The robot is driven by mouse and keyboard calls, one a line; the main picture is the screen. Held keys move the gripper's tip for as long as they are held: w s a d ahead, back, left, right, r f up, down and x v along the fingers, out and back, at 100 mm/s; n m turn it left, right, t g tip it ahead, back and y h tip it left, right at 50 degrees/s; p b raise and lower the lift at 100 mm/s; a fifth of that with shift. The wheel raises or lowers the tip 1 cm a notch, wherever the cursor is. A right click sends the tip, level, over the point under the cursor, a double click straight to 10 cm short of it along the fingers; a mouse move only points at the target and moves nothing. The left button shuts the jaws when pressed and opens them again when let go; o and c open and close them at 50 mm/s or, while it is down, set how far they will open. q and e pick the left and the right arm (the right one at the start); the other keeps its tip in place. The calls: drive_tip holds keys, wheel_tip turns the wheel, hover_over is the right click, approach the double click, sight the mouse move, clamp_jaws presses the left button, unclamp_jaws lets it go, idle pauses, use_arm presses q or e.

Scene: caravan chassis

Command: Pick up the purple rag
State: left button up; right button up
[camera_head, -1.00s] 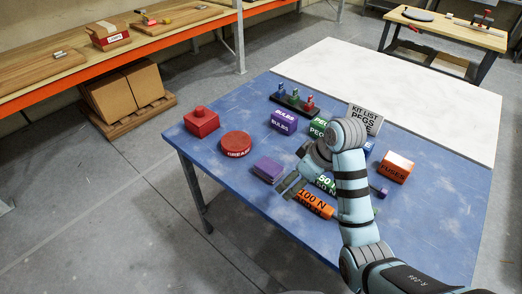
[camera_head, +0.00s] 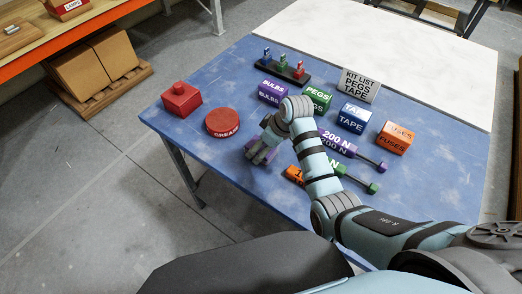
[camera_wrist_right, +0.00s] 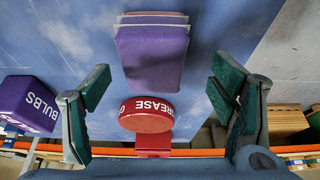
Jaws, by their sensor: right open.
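The purple rag (camera_wrist_right: 152,55), a folded stack with pale layers at one edge, lies on the blue table top. In the right wrist view it sits between and just beyond the fingertips of my right gripper (camera_wrist_right: 160,78), which is open and empty. In the head view my right gripper (camera_head: 259,154) is over the rag and hides most of it. I cannot tell whether the fingers touch the rag. My left gripper is not in view.
The red grease tin (camera_head: 223,122) and a red block (camera_head: 181,99) stand left of the rag. The purple bulbs box (camera_head: 271,91), green pegs box (camera_head: 317,100), blue tape box (camera_head: 354,118) and orange fuses box (camera_head: 395,138) stand behind. Torque tools (camera_head: 340,145) lie to the right.

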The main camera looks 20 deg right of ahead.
sight(262, 147)
drive_tip(key=w+f, duration=0.1)
drive_tip(key=f, duration=0.1)
drive_tip(key=w+f, duration=0.1)
drive_tip(key=shift+w+a+f, duration=0.3)
drive_tip(key=shift+w, duration=0.05)
drive_tip(key=shift+s, duration=0.1)
drive_tip(key=shift+s+r, duration=0.2)
drive_tip(key=shift+s, duration=0.05)
drive_tip(key=shift+c, duration=1.2)
drive_tip(key=shift+s+r, duration=0.15)
drive_tip(key=shift+s, duration=0.1)
drive_tip(key=c, duration=0.7)
drive_tip(key=shift+c, duration=1.3)
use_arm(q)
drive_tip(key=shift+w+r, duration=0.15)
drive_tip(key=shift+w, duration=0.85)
use_arm(e)
drive_tip(key=shift+c, duration=0.3)
